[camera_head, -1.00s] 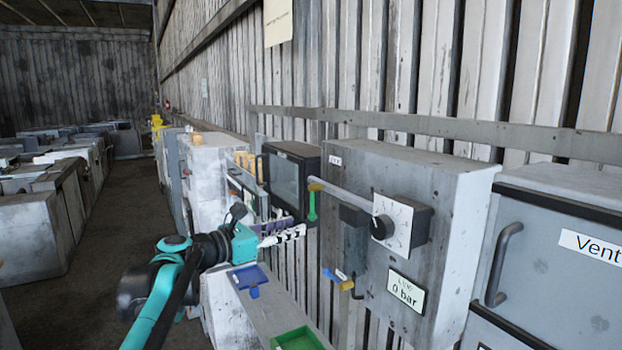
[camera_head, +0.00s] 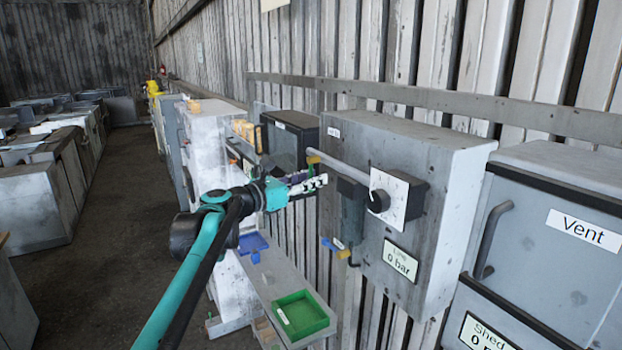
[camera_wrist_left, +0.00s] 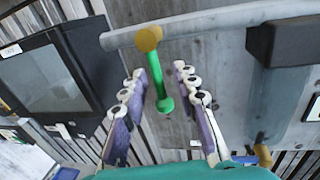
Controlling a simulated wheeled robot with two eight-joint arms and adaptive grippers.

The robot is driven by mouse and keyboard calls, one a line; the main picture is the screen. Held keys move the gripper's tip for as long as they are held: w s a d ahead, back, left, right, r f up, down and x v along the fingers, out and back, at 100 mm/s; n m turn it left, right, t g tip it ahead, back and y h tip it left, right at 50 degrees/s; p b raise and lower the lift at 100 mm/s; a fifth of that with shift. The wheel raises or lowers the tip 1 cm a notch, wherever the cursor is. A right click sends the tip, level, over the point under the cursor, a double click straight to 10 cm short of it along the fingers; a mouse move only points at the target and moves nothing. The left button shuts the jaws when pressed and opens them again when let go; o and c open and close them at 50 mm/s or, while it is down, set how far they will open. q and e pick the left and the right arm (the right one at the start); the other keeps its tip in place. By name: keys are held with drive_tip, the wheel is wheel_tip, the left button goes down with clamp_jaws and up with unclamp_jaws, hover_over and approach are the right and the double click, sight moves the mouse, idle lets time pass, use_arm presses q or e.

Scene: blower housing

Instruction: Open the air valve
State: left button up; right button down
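A valve with a brass-coloured knob (camera_head: 313,159) sits at the end of the grey pipe. In the left wrist view its green lever (camera_wrist_left: 157,80) hangs down from the round brass end (camera_wrist_left: 148,38). In the head view the lever is hidden behind my left gripper (camera_head: 320,183). My left gripper (camera_wrist_left: 160,76) is open, with its fingers on either side of the lever and a gap showing on both sides. I cannot tell how deep the lever sits between them. My right gripper is in neither view.
A grey panel box (camera_head: 440,190) carries a dial (camera_head: 388,198) and a sign reading 0 bar (camera_head: 400,260). A dark-screened box (camera_head: 290,142) is to the left. A green tray (camera_head: 300,316) lies below.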

use_arm(q)
clamp_jaws()
drive_tip(key=shift+s, duration=0.1)
drive_tip(key=shift+s+d+r+n+g+y+p, duration=0.15)
drive_tip(key=shift+s+d+n+g+p, duration=0.15)
drive_tip(key=shift+n, duration=0.75)
drive_tip(key=shift+s+d+r+n+g+y+p, duration=0.15)
drive_tip(key=shift+s+r+n+p, duration=0.2)
drive_tip(key=shift+n, duration=0.75)
drive_tip(key=shift+s+d+n+g+p, duration=0.15)
drive_tip(key=shift+s+d+n+g, duration=0.2)
drive_tip(key=shift+n, duration=0.7)
drive_tip(key=shift+a, duration=0.1)
unclamp_jaws()
